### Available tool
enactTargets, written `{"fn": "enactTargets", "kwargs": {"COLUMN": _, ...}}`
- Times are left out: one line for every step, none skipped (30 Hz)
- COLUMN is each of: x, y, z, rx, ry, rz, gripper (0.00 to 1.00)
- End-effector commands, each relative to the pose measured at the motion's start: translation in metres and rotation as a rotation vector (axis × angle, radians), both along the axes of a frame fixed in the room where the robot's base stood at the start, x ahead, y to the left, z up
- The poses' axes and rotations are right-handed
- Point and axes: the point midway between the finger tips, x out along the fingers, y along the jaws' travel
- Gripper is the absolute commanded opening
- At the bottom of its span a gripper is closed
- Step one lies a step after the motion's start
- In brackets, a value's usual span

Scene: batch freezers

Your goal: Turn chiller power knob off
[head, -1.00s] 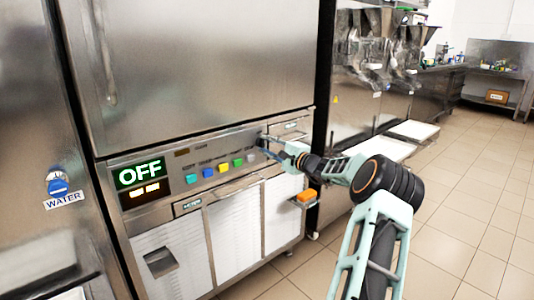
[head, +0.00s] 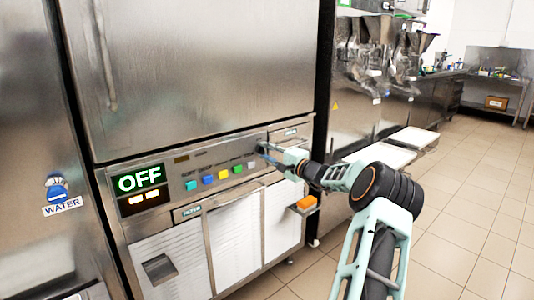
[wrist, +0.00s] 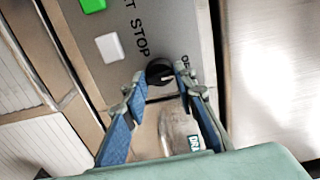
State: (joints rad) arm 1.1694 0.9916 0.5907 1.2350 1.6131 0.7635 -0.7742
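The chiller panel (head: 205,165) runs across the front of the steel machine, with a lit display reading OFF (head: 139,179). The black round knob (wrist: 160,72) shows in the wrist view beside the letters STOP, with a partly covered label at its right. My gripper (wrist: 160,76) is open, with one blue finger on each side of the knob and small gaps visible. I cannot tell whether either finger touches it. In the head view my gripper (head: 264,152) is at the right end of the panel and hides the knob.
Several coloured buttons (head: 208,179) line the panel, and a white button (wrist: 110,47) is near the knob. An orange block (head: 306,203) sits on a small ledge below my arm. A blue WATER knob (head: 57,188) is at far left. Tiled floor is clear at right.

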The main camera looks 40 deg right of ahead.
Motion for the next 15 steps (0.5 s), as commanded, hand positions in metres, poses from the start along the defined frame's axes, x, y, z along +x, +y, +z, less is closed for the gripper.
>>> {"fn": "enactTargets", "kwargs": {"x": -0.0002, "y": -0.0008, "z": 0.0004, "rx": -0.003, "ry": 0.000, "rz": -0.001, "gripper": 0.30}}
{"fn": "enactTargets", "kwargs": {"x": -0.0002, "y": -0.0008, "z": 0.0004, "rx": -0.002, "ry": 0.000, "rz": -0.001, "gripper": 0.33}}
{"fn": "enactTargets", "kwargs": {"x": -0.0002, "y": -0.0007, "z": 0.0004, "rx": -0.002, "ry": 0.000, "rz": -0.001, "gripper": 0.38}}
{"fn": "enactTargets", "kwargs": {"x": -0.0002, "y": -0.0007, "z": 0.0004, "rx": -0.002, "ry": 0.000, "rz": -0.001, "gripper": 0.41}}
{"fn": "enactTargets", "kwargs": {"x": -0.0003, "y": -0.0006, "z": 0.0003, "rx": -0.002, "ry": 0.000, "rz": -0.001, "gripper": 0.43}}
{"fn": "enactTargets", "kwargs": {"x": -0.0002, "y": -0.0005, "z": 0.0003, "rx": -0.001, "ry": 0.000, "rz": -0.001, "gripper": 0.43}}
{"fn": "enactTargets", "kwargs": {"x": -0.0002, "y": -0.0005, "z": 0.0003, "rx": -0.001, "ry": 0.000, "rz": -0.001, "gripper": 0.43}}
{"fn": "enactTargets", "kwargs": {"x": -0.0002, "y": -0.0004, "z": 0.0002, "rx": -0.001, "ry": 0.000, "rz": -0.001, "gripper": 0.43}}
{"fn": "enactTargets", "kwargs": {"x": -0.0001, "y": -0.0003, "z": 0.0002, "rx": -0.001, "ry": 0.000, "rz": -0.001, "gripper": 0.43}}
{"fn": "enactTargets", "kwargs": {"x": -0.0001, "y": -0.0003, "z": 0.0002, "rx": -0.001, "ry": 0.000, "rz": -0.001, "gripper": 0.43}}
{"fn": "enactTargets", "kwargs": {"x": -0.0001, "y": -0.0003, "z": 0.0001, "rx": -0.001, "ry": 0.000, "rz": 0.000, "gripper": 0.43}}
{"fn": "enactTargets", "kwargs": {"x": -0.0003, "y": -0.0003, "z": 0.0001, "rx": -0.001, "ry": 0.000, "rz": 0.000, "gripper": 0.43}}
{"fn": "enactTargets", "kwargs": {"x": -0.0008, "y": -0.0004, "z": 0.0001, "rx": 0.000, "ry": 0.000, "rz": 0.000, "gripper": 0.43}}
{"fn": "enactTargets", "kwargs": {"x": -0.0016, "y": -0.0005, "z": 0.0001, "rx": 0.000, "ry": 0.000, "rz": -0.001, "gripper": 0.43}}
{"fn": "enactTargets", "kwargs": {"x": -0.0035, "y": -0.0008, "z": 0.0001, "rx": 0.000, "ry": 0.001, "rz": -0.001, "gripper": 0.43}}
